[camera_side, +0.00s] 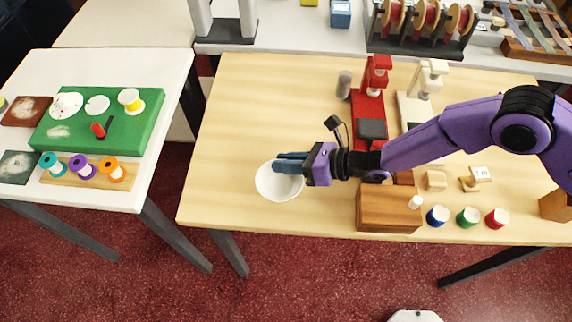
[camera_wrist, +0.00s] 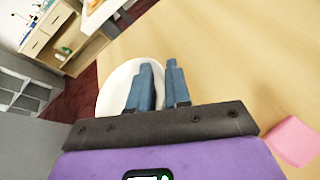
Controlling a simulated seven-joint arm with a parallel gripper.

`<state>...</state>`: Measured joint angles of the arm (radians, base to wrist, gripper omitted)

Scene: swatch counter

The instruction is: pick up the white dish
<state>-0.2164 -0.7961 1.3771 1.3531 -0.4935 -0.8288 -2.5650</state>
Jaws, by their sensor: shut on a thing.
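The white dish (camera_side: 278,188) is a round bowl near the front left of the wooden table in the side view. It also shows in the wrist view (camera_wrist: 113,89), partly behind the fingers. My gripper (camera_side: 278,163) has blue fingers and reaches over the dish's far right rim from the right. In the wrist view my gripper (camera_wrist: 158,75) has its fingers close together at the dish's right rim, shut on it. The exact grip on the rim is partly hidden by the fingers. I cannot tell whether the dish is off the table.
A wooden box (camera_side: 388,211) stands right of the dish, with blue (camera_side: 437,216), green (camera_side: 468,217) and red (camera_side: 497,218) pots beyond it. A red press (camera_side: 368,105) and a grey cylinder (camera_side: 344,85) stand behind. The table's left part is clear.

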